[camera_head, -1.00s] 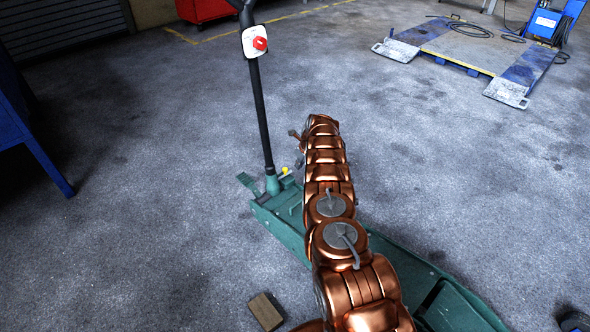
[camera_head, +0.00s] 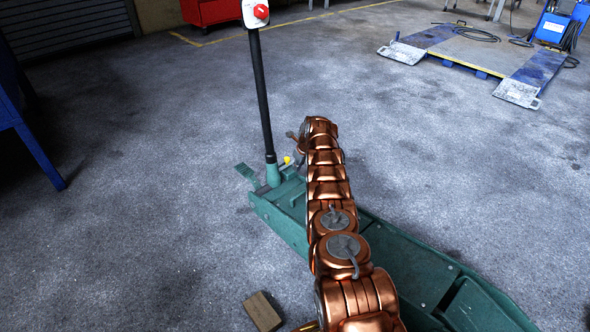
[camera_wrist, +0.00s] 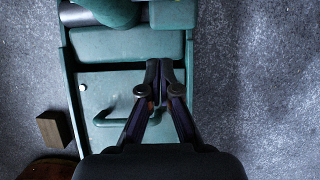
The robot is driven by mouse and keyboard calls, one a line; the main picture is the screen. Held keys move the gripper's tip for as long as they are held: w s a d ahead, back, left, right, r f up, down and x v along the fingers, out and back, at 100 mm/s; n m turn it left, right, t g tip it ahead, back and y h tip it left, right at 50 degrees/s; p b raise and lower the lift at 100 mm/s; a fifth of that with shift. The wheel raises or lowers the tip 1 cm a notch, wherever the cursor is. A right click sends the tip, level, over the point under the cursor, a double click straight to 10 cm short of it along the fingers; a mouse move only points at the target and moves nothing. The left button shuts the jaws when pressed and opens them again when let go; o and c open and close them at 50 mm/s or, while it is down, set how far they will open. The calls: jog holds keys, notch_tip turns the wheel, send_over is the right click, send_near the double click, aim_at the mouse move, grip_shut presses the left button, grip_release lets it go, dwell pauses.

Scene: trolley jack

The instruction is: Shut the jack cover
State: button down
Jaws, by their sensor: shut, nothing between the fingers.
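The green trolley jack (camera_head: 415,265) lies on the floor under my copper arm in the head view, with its black handle (camera_head: 262,95) upright at the far end. In the wrist view, a flat green panel with a bent bar handle (camera_wrist: 112,120) lies inside the jack's frame. I take this panel for the jack cover (camera_wrist: 105,92), but I cannot tell how far open it is. My gripper (camera_wrist: 159,70) is shut and empty, with its fingertips over the panel's right part. I cannot tell whether they touch it. My arm hides part of the jack in the head view.
A wooden block (camera_head: 263,311) lies on the floor left of the jack, also in the wrist view (camera_wrist: 55,128). A blue stand (camera_head: 28,130) is at the left. A lift platform (camera_head: 475,50) is at the back right. Much of the floor on the right is clear.

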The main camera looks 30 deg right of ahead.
jog(key=shift+w+f+b, duration=0.15)
jog(key=shift+f+b, duration=1.55)
jog(key=shift+f, duration=0.2)
jog(key=shift+v, duration=1)
jog(key=v, duration=1)
